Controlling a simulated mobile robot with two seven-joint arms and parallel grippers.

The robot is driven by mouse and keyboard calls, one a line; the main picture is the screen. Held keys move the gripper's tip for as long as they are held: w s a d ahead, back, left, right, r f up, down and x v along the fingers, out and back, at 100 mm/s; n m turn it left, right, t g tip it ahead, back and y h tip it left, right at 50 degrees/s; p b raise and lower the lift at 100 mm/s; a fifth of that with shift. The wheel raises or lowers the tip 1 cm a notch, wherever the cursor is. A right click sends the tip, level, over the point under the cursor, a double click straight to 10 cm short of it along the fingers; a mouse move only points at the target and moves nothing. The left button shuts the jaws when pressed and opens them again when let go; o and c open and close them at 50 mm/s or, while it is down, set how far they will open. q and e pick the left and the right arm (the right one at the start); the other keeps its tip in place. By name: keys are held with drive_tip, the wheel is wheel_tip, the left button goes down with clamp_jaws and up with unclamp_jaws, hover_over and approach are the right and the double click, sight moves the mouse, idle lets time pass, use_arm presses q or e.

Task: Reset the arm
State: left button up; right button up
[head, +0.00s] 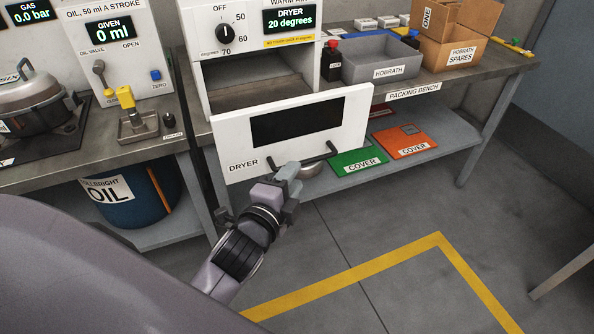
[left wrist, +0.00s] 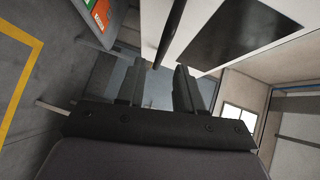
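My left gripper (head: 287,187) is in front of the lower part of the white dryer door (head: 350,112), close to its dark handle (head: 331,150). In the left wrist view the two fingers of my left gripper (left wrist: 156,72) stand apart. The dark handle bar (left wrist: 169,35) shows just past the fingertips, and I cannot tell whether they touch it. The dryer (head: 196,60) is open, with its door tilted down and out; the chamber looks empty. My right gripper is in neither view.
The packing bench (head: 440,85) stands right of the dryer, with a grey Hobrath bin (head: 382,66) and cardboard boxes (head: 458,40). Its lower shelf holds a green cover (head: 352,163) and an orange cover (head: 405,143). Floor in front is clear, with a yellow line (head: 350,275).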

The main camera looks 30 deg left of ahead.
use_arm(q)
drive_tip(key=shift+s, duration=0.3)
drive_tip(key=s+d+f+n+g+h, duration=0.2)
drive_tip(key=s+f+n+g, duration=0.4)
drive_tip(key=s+f+n, duration=0.7)
wheel_tip(320, 180, down, 7)
drive_tip(key=s+h, duration=0.1)
drive_tip(key=s, duration=0.2)
drive_tip(key=shift+r, duration=0.15)
drive_tip(key=shift+w, duration=0.1)
idle(1.2)
